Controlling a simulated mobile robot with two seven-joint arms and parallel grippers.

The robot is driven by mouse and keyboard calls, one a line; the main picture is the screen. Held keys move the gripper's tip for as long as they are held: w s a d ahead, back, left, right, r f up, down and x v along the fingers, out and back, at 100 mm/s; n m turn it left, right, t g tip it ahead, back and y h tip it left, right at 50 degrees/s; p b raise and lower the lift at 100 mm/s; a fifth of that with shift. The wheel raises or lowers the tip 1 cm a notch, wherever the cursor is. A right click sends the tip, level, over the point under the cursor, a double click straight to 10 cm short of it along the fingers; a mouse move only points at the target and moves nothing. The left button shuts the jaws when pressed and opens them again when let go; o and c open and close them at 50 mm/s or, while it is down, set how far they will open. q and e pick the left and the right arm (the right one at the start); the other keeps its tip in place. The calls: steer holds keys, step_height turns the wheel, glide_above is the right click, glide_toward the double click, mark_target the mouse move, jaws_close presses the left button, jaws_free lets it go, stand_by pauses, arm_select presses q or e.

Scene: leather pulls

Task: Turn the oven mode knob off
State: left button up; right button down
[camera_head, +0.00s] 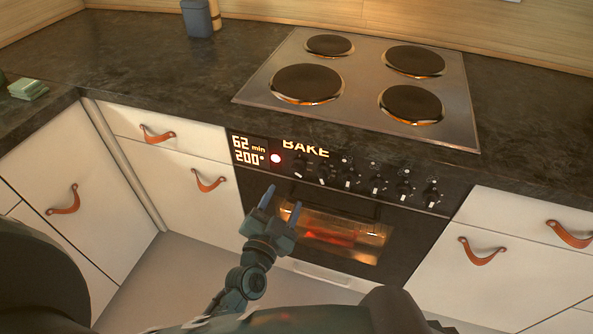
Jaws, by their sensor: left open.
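The oven (395,240) is built in under the counter, its window lit orange inside. Several dark knobs with pale marks run along the panel. The leftmost knob (299,165) is near the BAKE text; no readable label shows which is the mode knob. My left gripper (282,200) is open and empty in front of the oven door, its blue-tipped fingers pointing up, below the left knobs and apparently apart from them. My right gripper is not in view.
A cooktop (450,125) with several round burners lies on the dark counter (150,65). White drawers with leather pulls (482,251) flank the oven. A blue container (196,17) stands at the back. Grey floor (190,265) is free at lower left.

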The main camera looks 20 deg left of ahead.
mark_target(296, 172)
arm_select(q)
steer(key=w, duration=0.4)
steer(key=w+b, duration=0.1)
steer(key=w, duration=0.4)
steer(key=shift+w+d, duration=0.2)
steer(key=shift+w, duration=0.1)
steer(key=shift+c, duration=0.3)
steer(key=c, duration=0.9)
